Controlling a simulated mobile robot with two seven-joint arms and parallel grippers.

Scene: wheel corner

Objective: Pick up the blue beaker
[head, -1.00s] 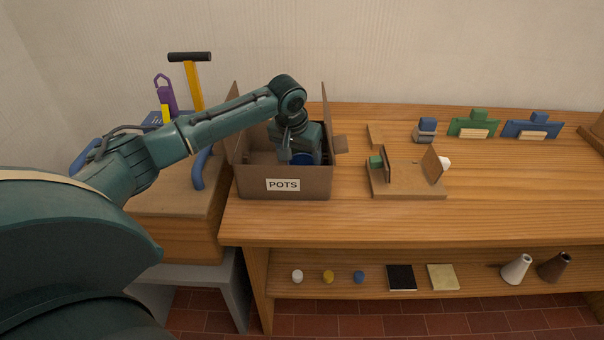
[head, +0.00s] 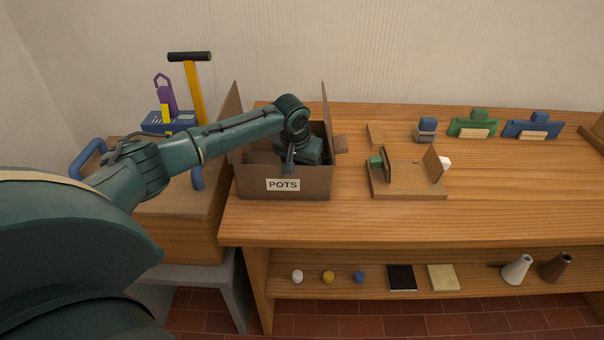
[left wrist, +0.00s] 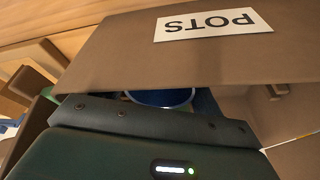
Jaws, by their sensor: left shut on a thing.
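The cardboard box labelled POTS (head: 250,184) stands open on the workbench, its flaps up. My left gripper (head: 306,158) reaches down into its right part, and its fingertips are hidden behind the box's front wall. In the left wrist view, the blue beaker (left wrist: 162,97) shows only as a round blue rim and inside, just beyond the gripper body and within the box (left wrist: 190,62). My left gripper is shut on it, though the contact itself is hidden. The beaker is hidden in the head view. My right gripper is not in view.
Right of the box are a wooden stand (head: 408,190) with upright panels and several blue and green blocks. A yellow-handled tool (head: 194,90) stands at the left. The lower shelf (head: 330,288) holds small pots, two square pads and two cones. The front right bench is clear.

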